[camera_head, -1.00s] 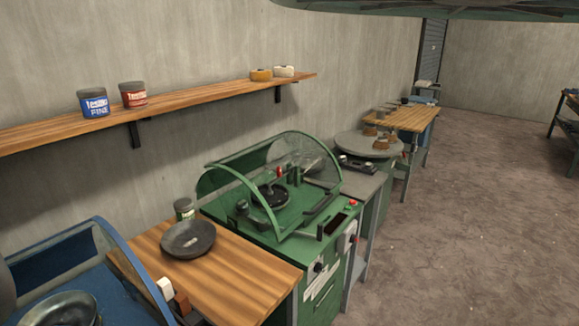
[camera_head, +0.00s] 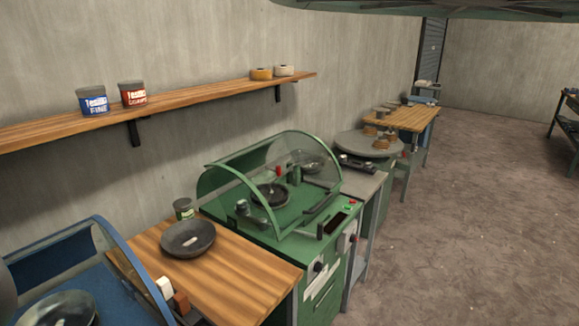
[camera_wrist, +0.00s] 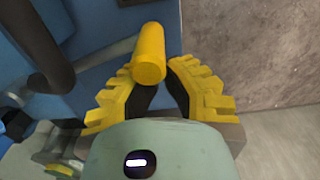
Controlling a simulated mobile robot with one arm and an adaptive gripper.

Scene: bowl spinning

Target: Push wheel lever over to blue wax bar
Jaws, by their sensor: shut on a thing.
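My gripper (camera_wrist: 155,74) has yellow ribbed fingers, one on each side of a yellow cylindrical handle (camera_wrist: 149,55), and is shut on it. The handle sits beside a blue machine panel (camera_wrist: 98,14), and a grey arm (camera_wrist: 112,52) runs left from near it; I take this as the wheel lever. In the head view, the blue machine (camera_head: 50,262) is at the lower left, with a white bar (camera_head: 165,287) and a brown bar (camera_head: 181,303) along its right edge. I cannot make out a blue wax bar. My gripper is not visible in the head view.
A bowl (camera_head: 62,308) sits inside the blue machine. A wooden table (camera_head: 235,262) holds a dark bowl (camera_head: 187,239) and a small jar (camera_head: 184,208). A green hooded machine (camera_head: 280,200) stands beyond. The floor (camera_head: 480,200) at right is clear.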

